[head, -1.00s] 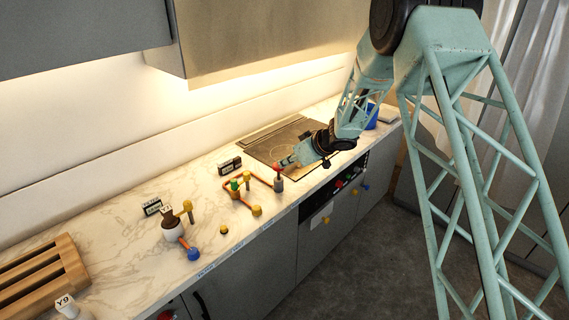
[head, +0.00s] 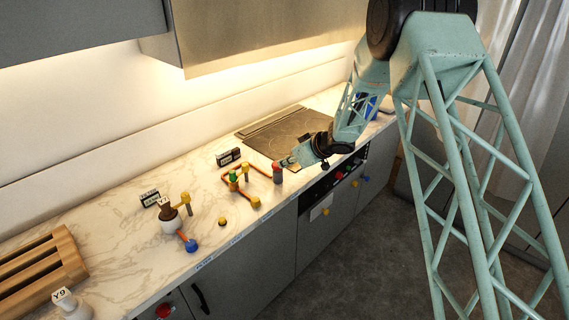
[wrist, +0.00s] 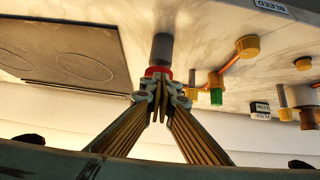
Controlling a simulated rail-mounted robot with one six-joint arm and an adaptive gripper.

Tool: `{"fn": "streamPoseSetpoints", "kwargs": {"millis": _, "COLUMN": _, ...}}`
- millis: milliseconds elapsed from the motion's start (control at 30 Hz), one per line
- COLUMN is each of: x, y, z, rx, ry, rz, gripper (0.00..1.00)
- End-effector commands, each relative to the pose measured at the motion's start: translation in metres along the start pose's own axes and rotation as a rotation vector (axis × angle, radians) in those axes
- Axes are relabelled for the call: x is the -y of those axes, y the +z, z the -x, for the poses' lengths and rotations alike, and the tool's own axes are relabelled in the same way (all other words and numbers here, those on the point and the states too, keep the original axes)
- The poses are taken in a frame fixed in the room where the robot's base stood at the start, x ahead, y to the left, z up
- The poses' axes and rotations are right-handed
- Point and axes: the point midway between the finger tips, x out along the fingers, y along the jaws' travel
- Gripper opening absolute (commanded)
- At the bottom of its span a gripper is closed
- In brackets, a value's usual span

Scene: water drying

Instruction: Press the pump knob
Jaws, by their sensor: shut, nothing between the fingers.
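A grey upright cylinder with a red cap stands on the marble counter near the cooktop. I take the red cap (head: 276,164) to be the pump knob, though no label for it is legible. It also shows as a red ring in the wrist view (wrist: 155,71), at the end of the grey cylinder (wrist: 161,48). My gripper (head: 288,161) is shut and empty, its fingertips close beside the red cap in the head view. In the wrist view the closed fingertips (wrist: 160,88) overlap the cap's edge; I cannot tell whether they touch it.
Orange pipes with a green knob (head: 233,175) and a yellow knob (head: 255,202) lie left of the cylinder. The dark cooktop (head: 285,130) is behind. A blue knob (head: 192,245) and a wooden rack (head: 68,245) are further left. The counter's front edge is close.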

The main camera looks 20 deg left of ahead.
Motion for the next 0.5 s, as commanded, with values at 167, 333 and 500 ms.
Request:
{"fn": "streamPoseSetpoints", "kwargs": {"millis": 167, "x": 0.0009, "y": -0.0003, "z": 0.0003, "rx": 0.001, "ry": -0.001, "rz": 0.000, "gripper": 0.00}}
{"fn": "streamPoseSetpoints", "kwargs": {"millis": 333, "x": 0.0006, "y": -0.0036, "z": 0.0038, "rx": 0.001, "ry": -0.001, "rz": 0.000, "gripper": 0.00}}
{"fn": "streamPoseSetpoints", "kwargs": {"millis": 500, "x": 0.0002, "y": -0.0084, "z": 0.0091, "rx": 0.001, "ry": -0.001, "rz": 0.000, "gripper": 0.00}}
